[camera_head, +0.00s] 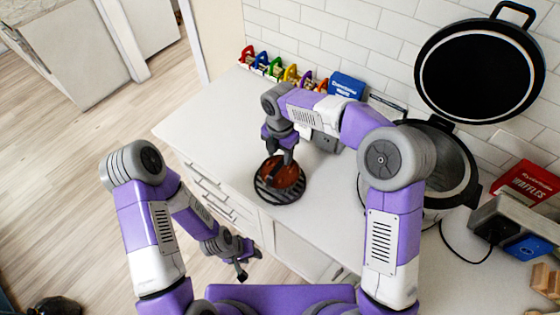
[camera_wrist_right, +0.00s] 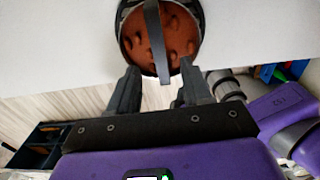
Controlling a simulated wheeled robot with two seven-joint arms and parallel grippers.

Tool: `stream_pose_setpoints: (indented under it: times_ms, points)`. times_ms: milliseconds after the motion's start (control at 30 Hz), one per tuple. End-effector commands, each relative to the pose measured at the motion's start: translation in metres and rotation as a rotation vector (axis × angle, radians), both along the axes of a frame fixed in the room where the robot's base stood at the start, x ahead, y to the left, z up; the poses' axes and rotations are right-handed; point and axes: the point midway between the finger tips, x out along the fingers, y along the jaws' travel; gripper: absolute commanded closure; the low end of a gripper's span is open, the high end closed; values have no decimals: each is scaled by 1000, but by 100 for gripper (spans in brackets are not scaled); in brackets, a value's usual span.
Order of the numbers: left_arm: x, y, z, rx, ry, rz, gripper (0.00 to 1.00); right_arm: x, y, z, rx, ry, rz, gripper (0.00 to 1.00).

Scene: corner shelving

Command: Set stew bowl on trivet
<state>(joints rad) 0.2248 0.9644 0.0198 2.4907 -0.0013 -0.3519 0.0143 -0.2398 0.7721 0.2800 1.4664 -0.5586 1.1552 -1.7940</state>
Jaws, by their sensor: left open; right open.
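The stew bowl (camera_head: 287,173) is dark-rimmed with reddish-brown stew, on the counter in the head view. It appears over the black slatted round trivet (camera_head: 285,197), whose slats show at its near side. Whether it rests fully flat is hard to tell. My right gripper (camera_head: 281,158) is open just above the bowl, hiding part of it. In the right wrist view the bowl (camera_wrist_right: 181,38) lies beyond the open fingers (camera_wrist_right: 158,90), and a dark strip crosses it. No bowl wall shows between the fingers. My left gripper (camera_head: 241,270) is open and empty, low in front of the drawers.
A black-lidded cooker (camera_head: 460,180) with its lid raised stands right of my right arm. A red waffles box (camera_head: 527,182) and a toaster (camera_head: 497,220) are farther right. Colored clips (camera_head: 275,68) and a blue box (camera_head: 347,86) line the wall. The counter's left part is clear.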

Motion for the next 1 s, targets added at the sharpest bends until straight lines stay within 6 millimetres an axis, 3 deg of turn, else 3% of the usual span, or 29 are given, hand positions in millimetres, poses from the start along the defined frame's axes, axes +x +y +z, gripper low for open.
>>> stream_pose_setpoints:
  times_ms: [100, 300, 1000]
  points:
    - [0, 0, 3, 0, 0, 0, 57, 0, 0, 24, 1, -2, -1, 51]
    - [0, 0, 4, 0, 0, 0, 57, 0, 0, 47, 1, -1, 0, 51]
    - [0, 0, 4, 0, 0, 0, 57, 0, 0, 50, 1, 1, 0, 51]
